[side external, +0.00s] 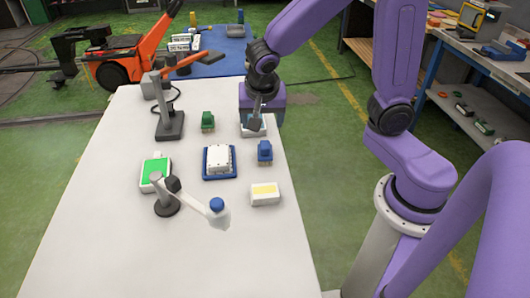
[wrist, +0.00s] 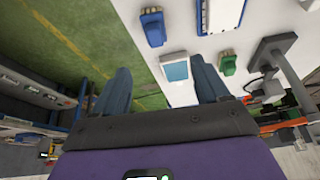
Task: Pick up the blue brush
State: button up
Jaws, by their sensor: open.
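The blue brush (side external: 265,150) stands on the white table near its right edge, with pale bristles at its lower end. In the wrist view the blue brush (wrist: 153,25) shows near the top, beyond my fingertips. My gripper (side external: 256,120) is open, over the far right part of the table, farther back than the blue brush. In the wrist view my gripper (wrist: 160,66) has its two fingers wide apart, with no object held. A white box with a light blue top (wrist: 175,69) appears between the fingertips; I cannot tell how high the fingers are above it.
A green brush (side external: 208,121) stands left of my gripper. A blue-rimmed tray with a white block (side external: 219,160) lies left of the blue brush. A white box with a yellow top (side external: 265,194) is nearer the camera. A green-topped device (side external: 155,172) and a small stand (side external: 166,206) are farther left.

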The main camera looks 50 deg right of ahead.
aim_at(265, 145)
jog(key=x, duration=1)
jog(key=shift+a, duration=0.1)
jog(key=x, duration=0.2)
jog(key=s+x, duration=0.1)
jog(key=x, duration=0.1)
jog(key=shift+w+d+f, duration=0.25)
jog(key=shift+f, duration=0.4)
jog(key=c, duration=1.1)
